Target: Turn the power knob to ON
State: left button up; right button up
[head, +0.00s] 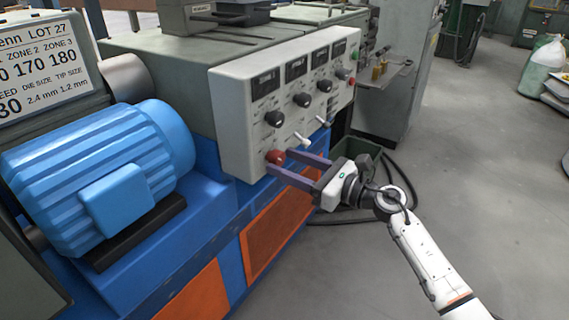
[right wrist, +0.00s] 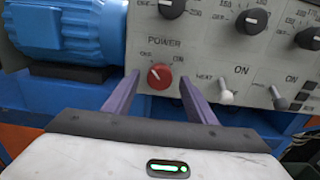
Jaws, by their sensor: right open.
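The red power knob (head: 275,157) sits at the lower left of the light grey control panel (head: 236,112). In the right wrist view the knob (right wrist: 159,76) lies under the word POWER, with labels at its upper left and upper right. Its white pointer mark is turned to the upper left, toward the left label. My right gripper (head: 290,162) is open, its two purple fingers reaching toward the panel. In the right wrist view the fingers stand left and right of the knob with gaps on both sides. Contact cannot be seen. My left gripper is not in view.
Several black knobs (head: 275,118) and toggle switches (head: 302,139) are on the panel, right of and above the red knob. A blue motor (head: 95,165) stands to the left. A sign (head: 45,65) stands behind it. Grey floor (head: 480,180) is clear at right.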

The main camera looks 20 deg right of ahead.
jog(key=shift+w+a, duration=0.45)
jog(key=shift+w, duration=0.05)
jog(key=c, duration=1)
jog(key=shift+c, duration=0.2)
